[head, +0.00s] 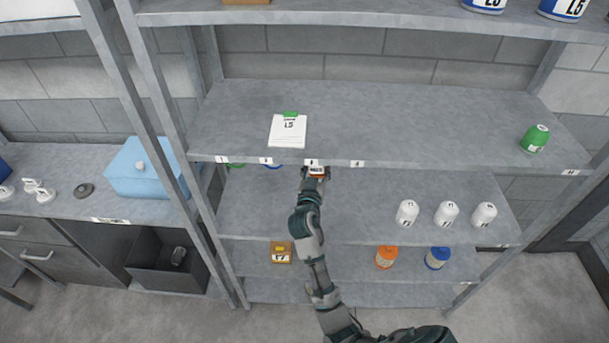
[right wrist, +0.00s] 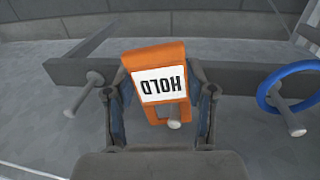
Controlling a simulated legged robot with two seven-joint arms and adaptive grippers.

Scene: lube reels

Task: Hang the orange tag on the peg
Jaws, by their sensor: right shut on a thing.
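The orange tag (right wrist: 184,62) has a white label reading HOLD, upside down in the right wrist view. It also shows small in the head view (head: 317,170), just under the front edge of the upper shelf. My right gripper (right wrist: 160,102) is shut on the tag, with one finger on each side. A grey peg (right wrist: 174,119) shows at the tag's open loop; I cannot tell whether it passes through the loop. Another bare peg (right wrist: 85,88) is to the left. A blue ring (right wrist: 268,90) hangs on a peg to the right. My left gripper is not in view.
The upper shelf's edge (head: 390,163) has number labels above the pegs. A white notepad (head: 288,134) lies on that shelf. White bottles (head: 446,213) stand on the shelf below, at the right. A green ring (head: 236,165) hangs left of my gripper.

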